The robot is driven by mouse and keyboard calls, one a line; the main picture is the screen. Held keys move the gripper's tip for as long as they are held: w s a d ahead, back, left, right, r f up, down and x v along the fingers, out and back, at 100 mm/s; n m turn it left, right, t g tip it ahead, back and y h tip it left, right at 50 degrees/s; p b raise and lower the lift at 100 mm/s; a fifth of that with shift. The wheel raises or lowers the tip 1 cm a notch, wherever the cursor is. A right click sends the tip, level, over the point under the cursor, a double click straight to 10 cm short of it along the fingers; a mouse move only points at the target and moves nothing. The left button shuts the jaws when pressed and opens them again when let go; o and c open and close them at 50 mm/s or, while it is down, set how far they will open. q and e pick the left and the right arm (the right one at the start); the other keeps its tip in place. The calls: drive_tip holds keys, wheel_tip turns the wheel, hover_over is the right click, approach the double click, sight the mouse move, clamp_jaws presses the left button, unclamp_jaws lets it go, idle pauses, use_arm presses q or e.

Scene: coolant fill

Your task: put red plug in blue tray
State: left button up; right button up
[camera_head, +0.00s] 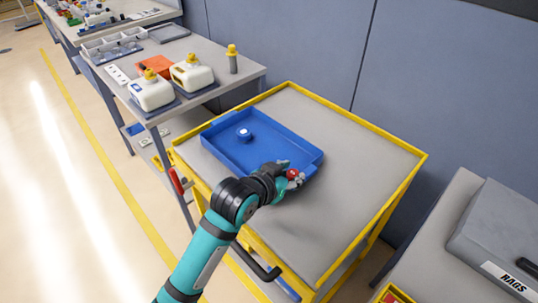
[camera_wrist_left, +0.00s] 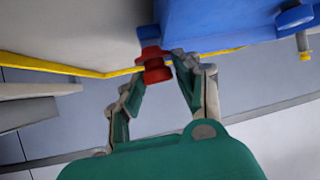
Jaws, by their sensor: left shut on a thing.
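The red plug (camera_head: 293,174) is held between the fingertips of my left gripper (camera_head: 290,180), at the near right corner of the blue tray (camera_head: 262,165). In the left wrist view the red plug (camera_wrist_left: 156,68) sits between the fingers (camera_wrist_left: 165,72), with the tray wall (camera_wrist_left: 215,22) just beyond it. I cannot tell whether the plug touches the tray. The tray lies on the grey top of a yellow-edged cart. My right gripper is not in view.
A blue and white round cap (camera_head: 244,134) sits inside the tray. The cart top (camera_head: 345,165) is clear to the right of the tray. A bench (camera_head: 200,95) with white jugs (camera_head: 152,91) stands behind left. A grey rags box (camera_head: 500,235) is at the right.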

use_arm(q)
drive_tip(key=w+a, duration=0.1)
drive_tip(key=w, duration=0.2)
drive_tip(key=w+a, duration=0.1)
drive_tip(key=w, duration=0.3)
drive_tip(key=w+a+f, duration=0.1)
drive_tip(key=w+a, duration=0.1)
drive_tip(key=w, duration=0.1)
drive_tip(key=shift+w+p, duration=0.25)
drive_tip(key=shift+p, duration=0.1)
drive_tip(key=shift+w+f, duration=0.1)
drive_tip(key=shift+f, duration=1.7)
drive_tip(key=o, duration=0.8)
drive_tip(key=shift+f, duration=0.1)
drive_tip(key=shift+a+r+p, duration=0.1)
drive_tip(key=shift+r+p, duration=0.1)
drive_tip(key=shift+p, duration=0.1)
drive_tip(key=v, duration=1.2)
drive_tip(key=shift+f, duration=0.15)
